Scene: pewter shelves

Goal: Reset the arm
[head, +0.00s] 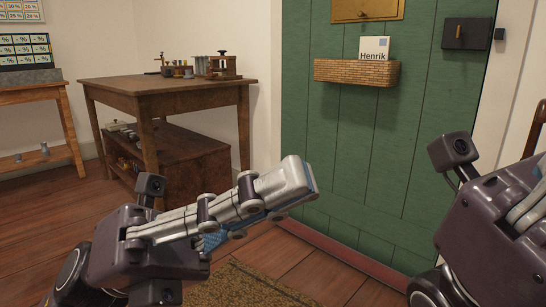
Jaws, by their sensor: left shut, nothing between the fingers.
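My left gripper (298,178) is in the middle of the head view, coming in from the lower left. Its silver fingers with blue pads are closed together and hold nothing. It is in the air in front of the green door (340,150), over the wooden floor. My right arm shows at the right edge; its gripper fingers are only partly in view, cut off by the frame.
A brown wooden table (150,88) with small metal items on top and a lower shelf stands at the back left. Another table (32,92) is at the far left. A basket (350,74) with a Henrik card (374,49) hangs on the door. A rug (245,285) lies below.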

